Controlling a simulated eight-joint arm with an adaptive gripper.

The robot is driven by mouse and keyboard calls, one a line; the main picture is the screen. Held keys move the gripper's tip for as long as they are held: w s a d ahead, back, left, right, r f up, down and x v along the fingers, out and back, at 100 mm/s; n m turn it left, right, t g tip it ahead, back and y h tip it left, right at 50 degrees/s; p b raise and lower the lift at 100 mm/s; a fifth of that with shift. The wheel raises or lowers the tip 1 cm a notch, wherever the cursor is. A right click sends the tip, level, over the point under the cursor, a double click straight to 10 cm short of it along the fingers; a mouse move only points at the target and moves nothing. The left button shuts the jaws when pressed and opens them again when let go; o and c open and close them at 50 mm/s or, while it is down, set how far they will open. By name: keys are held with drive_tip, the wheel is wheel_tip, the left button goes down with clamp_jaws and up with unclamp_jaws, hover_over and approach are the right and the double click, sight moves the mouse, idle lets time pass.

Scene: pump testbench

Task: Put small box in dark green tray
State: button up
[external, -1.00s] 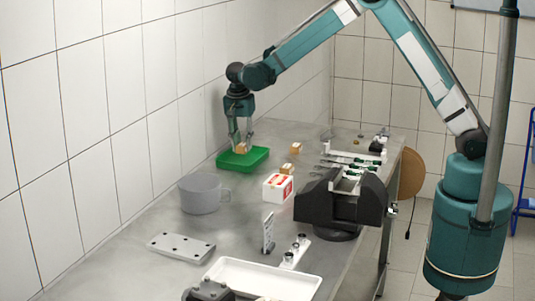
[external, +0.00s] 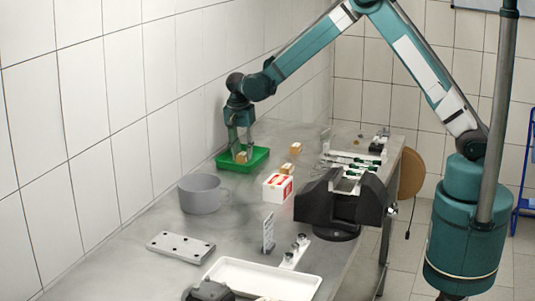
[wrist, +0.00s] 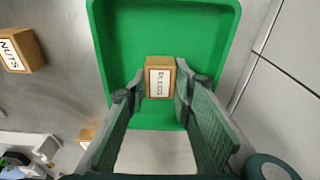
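The small box (external: 241,157), a brown block with a white label reading PLUGS, is inside the dark green tray (external: 262,157). In the wrist view the box (wrist: 160,78) sits between my fingertips, near the tray's (wrist: 215,25) lower side in the picture. My gripper (external: 241,154) points down into the tray with its fingers on either side of the box. In the wrist view my gripper (wrist: 159,84) looks slightly open, with a narrow gap beside the box. Whether the box rests fully on the tray floor is hard to see.
A similar NUTS box (wrist: 18,50) stands on the table beside the tray. The tiled wall is close on the left.

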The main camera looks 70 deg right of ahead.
sight(241, 155)
drive_tip(key=o, duration=0.4)
drive_tip(key=shift+r, duration=0.15)
drive_tip(key=r, duration=0.4)
drive_tip(key=a+r, duration=0.1)
drive_tip(key=r, duration=0.7)
drive_tip(key=shift+a, duration=0.4)
